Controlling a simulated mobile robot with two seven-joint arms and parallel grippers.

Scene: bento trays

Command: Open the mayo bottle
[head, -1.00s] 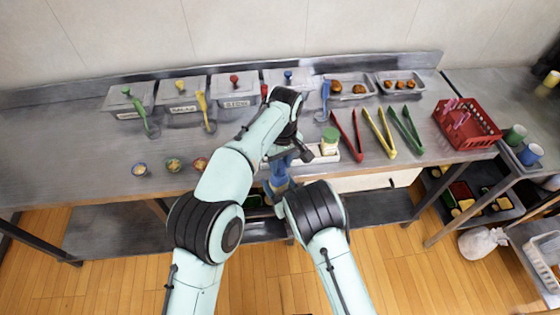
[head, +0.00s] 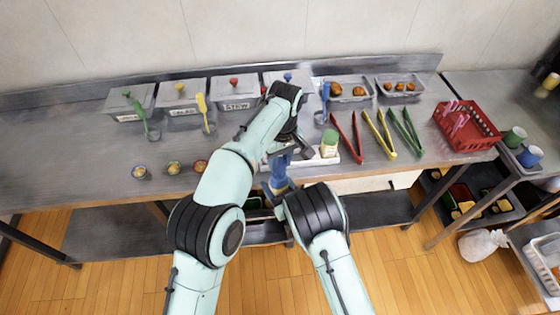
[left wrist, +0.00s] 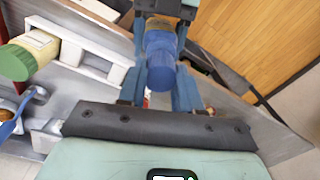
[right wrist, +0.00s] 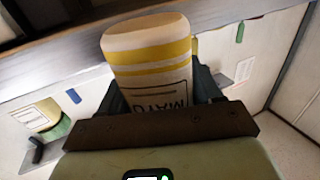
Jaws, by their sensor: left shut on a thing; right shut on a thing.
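My right gripper (right wrist: 160,100) is shut on the mayo bottle (right wrist: 150,55), a cream bottle with yellow stripes and an upside-down MAYO label in the right wrist view. Its blue cap (left wrist: 160,62) sits between the fingers of my left gripper (left wrist: 160,80), which is shut on it. In the left wrist view a little yellowish bottle surface shows beyond the cap. In the head view my left gripper (head: 282,160) comes down from above and meets my right gripper at the counter's front edge; the arms hide most of the bottle. Whether the cap has turned cannot be told.
A green-lidded jar (head: 329,143) stands in a white holder (head: 345,158) right of my grippers. Red tongs (head: 346,135), yellow tongs (head: 379,133) and green tongs (head: 407,132) lie beyond it. Small bowls (head: 173,167) stand to the left.

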